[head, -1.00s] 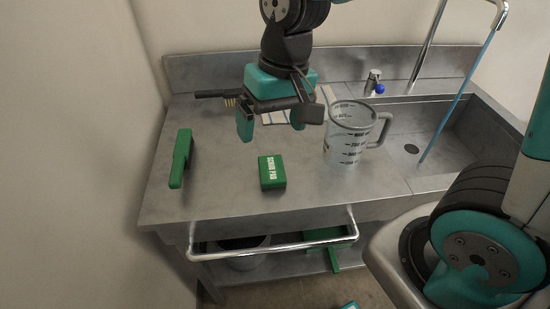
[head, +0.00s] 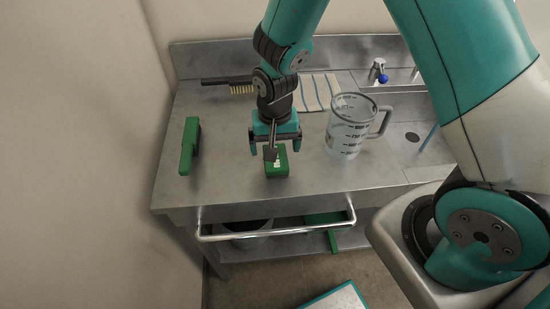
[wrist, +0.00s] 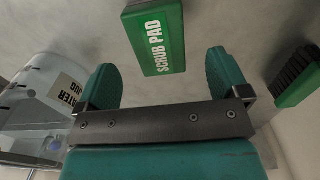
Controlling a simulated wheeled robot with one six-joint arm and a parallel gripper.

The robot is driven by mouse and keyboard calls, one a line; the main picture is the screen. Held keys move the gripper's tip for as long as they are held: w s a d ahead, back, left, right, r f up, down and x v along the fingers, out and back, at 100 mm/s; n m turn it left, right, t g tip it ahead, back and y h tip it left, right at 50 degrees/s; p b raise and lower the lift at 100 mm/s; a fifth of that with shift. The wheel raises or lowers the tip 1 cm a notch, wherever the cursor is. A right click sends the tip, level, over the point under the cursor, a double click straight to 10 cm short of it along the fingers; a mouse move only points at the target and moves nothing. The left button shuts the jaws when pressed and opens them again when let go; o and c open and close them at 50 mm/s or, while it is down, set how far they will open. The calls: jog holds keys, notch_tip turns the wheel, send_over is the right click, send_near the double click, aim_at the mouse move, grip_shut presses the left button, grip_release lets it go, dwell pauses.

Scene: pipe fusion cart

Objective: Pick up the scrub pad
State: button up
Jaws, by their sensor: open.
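The scrub pad (head: 277,163) is a green block lying on the steel counter (head: 235,190). In the wrist view the scrub pad (wrist: 157,40) shows white lettering and lies beyond the fingertips, roughly centred between them. My gripper (head: 275,149) points down over the pad in the head view, its fingers on either side and partly covering it. In the wrist view my gripper (wrist: 163,75) is open and empty, its two teal fingers apart. The pad is not between the fingers in that view.
A clear measuring jug (head: 347,130) stands right of the pad. A green-handled brush (head: 189,146) lies left. A dark brush (head: 230,83) and a striped cloth (head: 318,91) lie behind. The sink with its blue-marked tap (head: 380,75) is at the right. A rail (head: 270,236) runs along the front.

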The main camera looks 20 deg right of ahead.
aim_at(279, 169)
jog(key=shift+w+d+f+p, duration=0.1)
jog(key=shift+f+p, duration=0.3)
jog(key=shift+f, duration=0.95)
jog(key=shift+w+f+p, duration=0.1)
jog(key=shift+f+p, duration=0.3)
jog(key=shift+f, duration=0.95)
jog(key=c, duration=1)
